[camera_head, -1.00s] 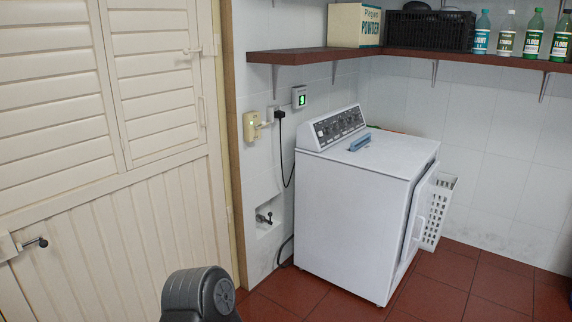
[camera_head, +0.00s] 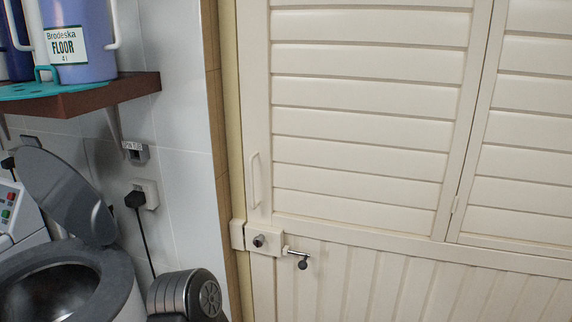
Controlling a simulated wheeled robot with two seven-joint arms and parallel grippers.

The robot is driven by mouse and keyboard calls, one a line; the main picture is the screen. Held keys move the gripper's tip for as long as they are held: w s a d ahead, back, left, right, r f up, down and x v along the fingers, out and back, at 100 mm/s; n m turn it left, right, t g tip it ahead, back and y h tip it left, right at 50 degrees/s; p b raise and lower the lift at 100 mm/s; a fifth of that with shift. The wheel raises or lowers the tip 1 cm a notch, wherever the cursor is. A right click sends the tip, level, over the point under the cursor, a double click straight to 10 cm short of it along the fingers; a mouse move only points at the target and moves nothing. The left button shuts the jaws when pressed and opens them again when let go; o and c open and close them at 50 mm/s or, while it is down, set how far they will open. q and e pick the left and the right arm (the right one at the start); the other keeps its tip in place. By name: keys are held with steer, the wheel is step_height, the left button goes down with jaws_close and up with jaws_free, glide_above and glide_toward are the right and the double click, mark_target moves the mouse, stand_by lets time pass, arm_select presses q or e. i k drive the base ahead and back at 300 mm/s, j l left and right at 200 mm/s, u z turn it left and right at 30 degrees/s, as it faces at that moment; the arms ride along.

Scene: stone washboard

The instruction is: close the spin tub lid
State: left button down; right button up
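The spin tub (camera_head: 118,285) is at the lower left in the head view, cut by the left and bottom edges. It has a grey rim around a dark round opening with a metal inside. Its dark grey lid (camera_head: 65,190) stands open, tilted up behind the opening. Neither gripper is in view. A dark grey part of my own arm shows at the bottom, to the right of the tub.
A cream louvred door (camera_head: 370,120) with a handle and latch fills the right. A brown shelf (camera_head: 90,108) above the tub holds blue containers (camera_head: 85,40). A black plug (camera_head: 135,199) and its cord hang on the tiled wall.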

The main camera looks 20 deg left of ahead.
mark_target(63, 193)
steer(key=i+j+u, duration=0.1)
steer(key=i+u, duration=0.85)
steer(key=k, duration=0.1)
